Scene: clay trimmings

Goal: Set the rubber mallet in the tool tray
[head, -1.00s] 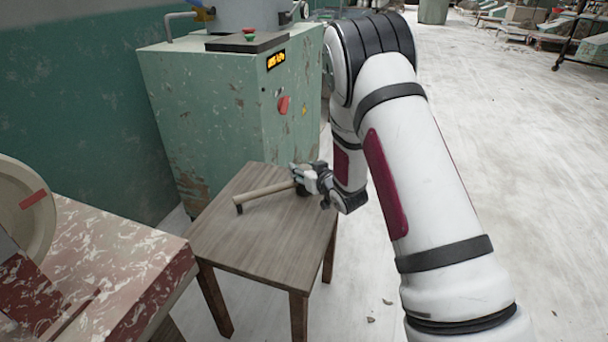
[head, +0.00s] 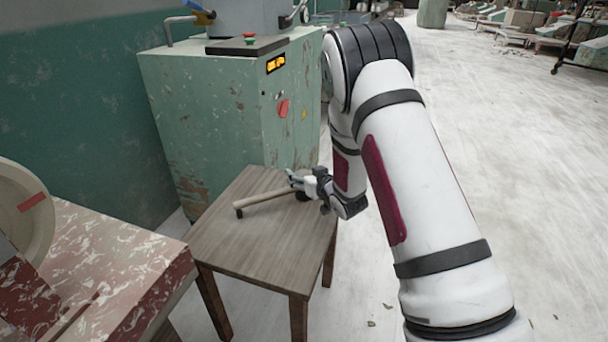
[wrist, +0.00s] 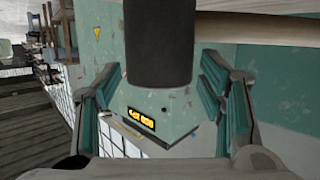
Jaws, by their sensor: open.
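The rubber mallet lies on the wooden stool (head: 270,246). Its pale wooden handle (head: 262,199) points left in the head view, with a dark end. Its head is at the right end, mostly hidden by my gripper (head: 296,183). In the wrist view the black cylindrical mallet head (wrist: 158,42) stands between the two teal-padded fingers of my gripper (wrist: 160,82), and the handle (wrist: 255,28) runs off to the right. The fingers are spread to either side of the head with gaps. I cannot make out a tool tray in either view.
A worn green machine cabinet (head: 215,115) stands right behind the stool. A red-and-white marbled table (head: 95,265) with a round pale object (head: 22,205) is at the left front. The floor to the right is mostly open, with small scraps.

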